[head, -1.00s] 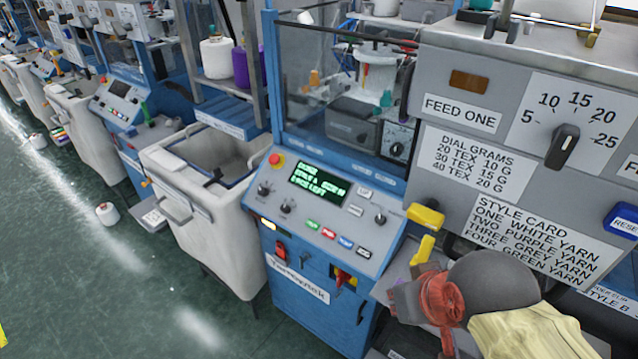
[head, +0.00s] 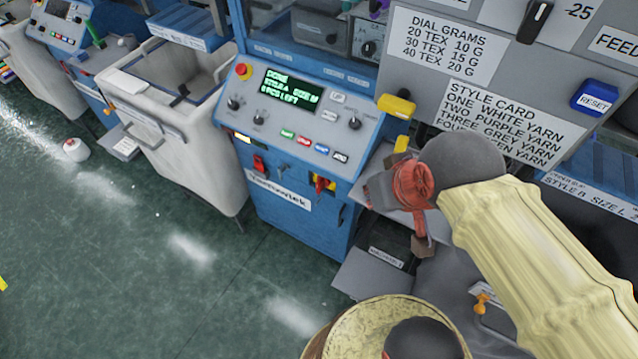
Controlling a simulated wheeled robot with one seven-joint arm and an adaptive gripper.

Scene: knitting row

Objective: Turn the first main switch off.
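The first machine's blue front panel (head: 288,215) stands in the middle of the head view. A red rotary handle on a yellow plate, which looks like the main switch (head: 322,184), sits low on its right side. Its exact angle is too small to read. A separate red rocker-like switch (head: 259,163) is further left. My gripper (head: 400,215) is to the right of the main switch, apart from it in the picture. Its fingers are dark and partly hidden by its reddish body, so I cannot tell how far they are spread. I see nothing held.
A control panel with a lit green display (head: 291,91) and a red stop button (head: 243,71) is above the switches. A white bin (head: 185,150) stands to the left. A grey cabinet with a yellow handle (head: 396,106) is at the right. Green floor (head: 150,270) in front is clear.

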